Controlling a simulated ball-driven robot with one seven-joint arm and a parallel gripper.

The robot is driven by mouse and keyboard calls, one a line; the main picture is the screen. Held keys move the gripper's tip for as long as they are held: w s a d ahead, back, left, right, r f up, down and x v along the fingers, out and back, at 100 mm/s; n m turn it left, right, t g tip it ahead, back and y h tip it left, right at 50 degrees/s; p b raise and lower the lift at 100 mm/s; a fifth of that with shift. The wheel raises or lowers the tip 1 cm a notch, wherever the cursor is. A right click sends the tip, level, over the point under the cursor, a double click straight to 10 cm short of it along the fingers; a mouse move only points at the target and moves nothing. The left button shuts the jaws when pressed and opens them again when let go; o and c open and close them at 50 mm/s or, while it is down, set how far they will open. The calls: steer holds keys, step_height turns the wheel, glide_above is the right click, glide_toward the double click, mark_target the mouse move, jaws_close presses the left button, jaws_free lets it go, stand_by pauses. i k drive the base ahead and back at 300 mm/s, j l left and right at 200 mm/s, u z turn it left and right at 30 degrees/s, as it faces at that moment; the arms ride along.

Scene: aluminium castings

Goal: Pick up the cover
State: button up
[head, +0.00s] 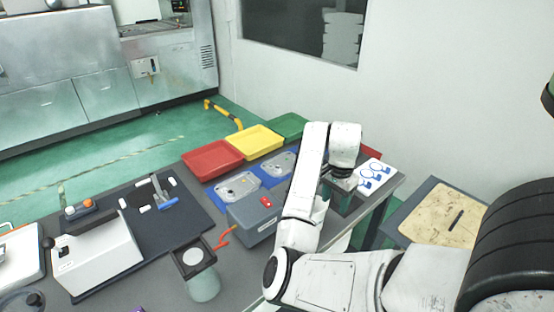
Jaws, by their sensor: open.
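Two flat, silvery cast plates with holes lie on blue mats in the middle of the table: one nearer (238,187) and one farther back (279,164). Either could be the cover; I cannot tell which. My gripper (343,176) points down at the right end of the table, to the right of both plates and apart from them. It is small and dark here, open, and partly hidden by my own arm. A greyish block-like object (345,200) shows just below it; I cannot make out what it is or whether they touch.
Red (212,159), yellow (255,142) and green (290,126) trays line the back edge. A grey box (254,217) stands before the plates. A white sheet with blue rings (373,176) lies right of my gripper. A black mat (165,222) with tools is left.

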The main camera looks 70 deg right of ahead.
mark_target(283, 162)
steer(key=i+l, duration=0.9)
steer(key=l, duration=0.25)
